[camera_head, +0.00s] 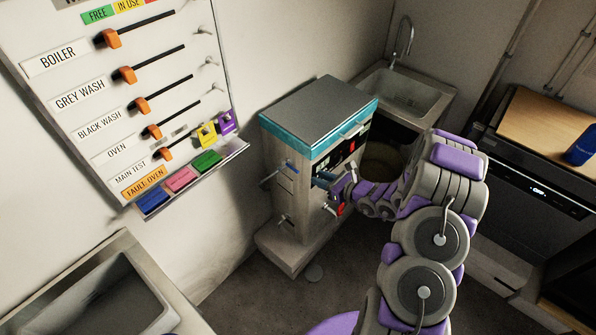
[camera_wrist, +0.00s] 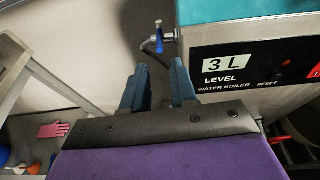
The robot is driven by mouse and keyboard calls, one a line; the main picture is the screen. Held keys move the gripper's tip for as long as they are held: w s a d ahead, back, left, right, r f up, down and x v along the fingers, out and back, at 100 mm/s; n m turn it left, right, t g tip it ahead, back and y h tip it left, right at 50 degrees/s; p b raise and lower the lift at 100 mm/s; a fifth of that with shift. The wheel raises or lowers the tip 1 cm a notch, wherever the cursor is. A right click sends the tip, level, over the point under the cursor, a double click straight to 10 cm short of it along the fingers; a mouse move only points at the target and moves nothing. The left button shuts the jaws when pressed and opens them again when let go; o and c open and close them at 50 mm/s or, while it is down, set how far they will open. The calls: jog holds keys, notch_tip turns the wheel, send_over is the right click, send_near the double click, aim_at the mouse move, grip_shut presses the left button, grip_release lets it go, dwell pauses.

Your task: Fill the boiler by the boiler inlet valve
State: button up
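The boiler (camera_head: 318,120) is a grey box with a teal-edged top. Its front panel (camera_wrist: 222,64) reads "3 L", "LEVEL" and "WATER BOILER" in the wrist view. A small valve with a blue handle (camera_head: 291,166) sticks out from the boiler's left side; this blue handle (camera_wrist: 159,38) also shows in the wrist view, just beyond my fingertips. My gripper (camera_wrist: 159,80) is open, with a gap between its two dark blue fingers and nothing in it. In the head view my gripper (camera_head: 324,180) is at the boiler's front, apart from the blue handle.
A red handle (camera_head: 340,208) sits low on the boiler's front, below my gripper. A sink (camera_head: 400,95) stands behind, and a wall board (camera_head: 125,90) with orange sliders hangs left. A metal basin (camera_head: 100,300) is at the front left. Floor is clear beside the boiler.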

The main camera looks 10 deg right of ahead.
aim_at(293, 168)
jog(key=b+x, duration=0.1)
jog(key=x, duration=1)
jog(key=shift+w+a+f+b, duration=0.1)
jog(key=shift+w+a+b, duration=0.05)
jog(key=shift+a+b, duration=0.2)
jog(key=shift+w+a+f, duration=0.1)
jog(key=shift+w+f, duration=0.05)
jog(key=shift+w, duration=0.4)
jog(key=shift+a, duration=0.15)
grip_shut()
